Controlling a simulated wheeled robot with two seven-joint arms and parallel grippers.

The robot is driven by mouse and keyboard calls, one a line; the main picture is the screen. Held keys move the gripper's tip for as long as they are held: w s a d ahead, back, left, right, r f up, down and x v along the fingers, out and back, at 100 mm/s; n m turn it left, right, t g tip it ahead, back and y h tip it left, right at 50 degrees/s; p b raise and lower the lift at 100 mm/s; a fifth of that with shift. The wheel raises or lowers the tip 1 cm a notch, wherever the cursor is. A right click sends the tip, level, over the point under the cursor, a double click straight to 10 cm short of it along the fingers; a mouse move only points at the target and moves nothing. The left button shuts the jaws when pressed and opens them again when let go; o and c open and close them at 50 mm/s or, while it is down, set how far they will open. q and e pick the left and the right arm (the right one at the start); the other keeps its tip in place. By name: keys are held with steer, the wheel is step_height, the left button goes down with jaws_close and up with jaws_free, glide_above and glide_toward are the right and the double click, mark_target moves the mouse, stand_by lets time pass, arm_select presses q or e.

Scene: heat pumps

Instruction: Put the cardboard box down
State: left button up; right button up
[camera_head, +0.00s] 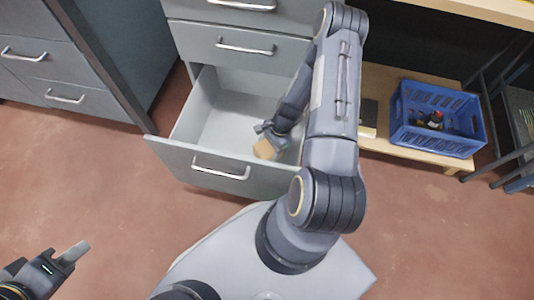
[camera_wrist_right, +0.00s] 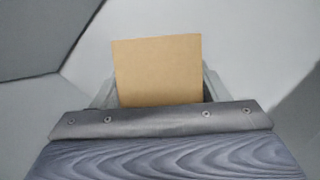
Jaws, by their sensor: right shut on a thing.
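The cardboard box (camera_head: 265,149) is small and light brown. It is inside the open grey drawer (camera_head: 175,158), near the drawer's front right part. My right gripper (camera_head: 268,137) reaches down into the drawer and is shut on the box. In the right wrist view the box (camera_wrist_right: 158,70) sits between the fingers (camera_wrist_right: 158,90), with grey drawer walls around it. I cannot tell whether the box touches the drawer floor. My left gripper (camera_head: 72,255) is at the lower left over the floor, away from the drawer. Its finger opening is not clear.
Shut drawers with silver handles (camera_head: 246,47) are above the open one. A blue crate (camera_head: 437,118) with small items stands on a wooden shelf (camera_head: 385,146) at the right. A grey cabinet (camera_head: 60,60) is at the left. The reddish floor at left is clear.

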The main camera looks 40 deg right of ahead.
mark_target(268, 154)
steer(key=shift+f+b, duration=0.75)
steer(key=shift+f, duration=1.05)
steer(key=shift+f, duration=0.1)
steer(key=o, duration=0.6)
steer(key=shift+f, duration=0.1)
steer(key=o, duration=0.5)
steer(key=shift+c, duration=0.2)
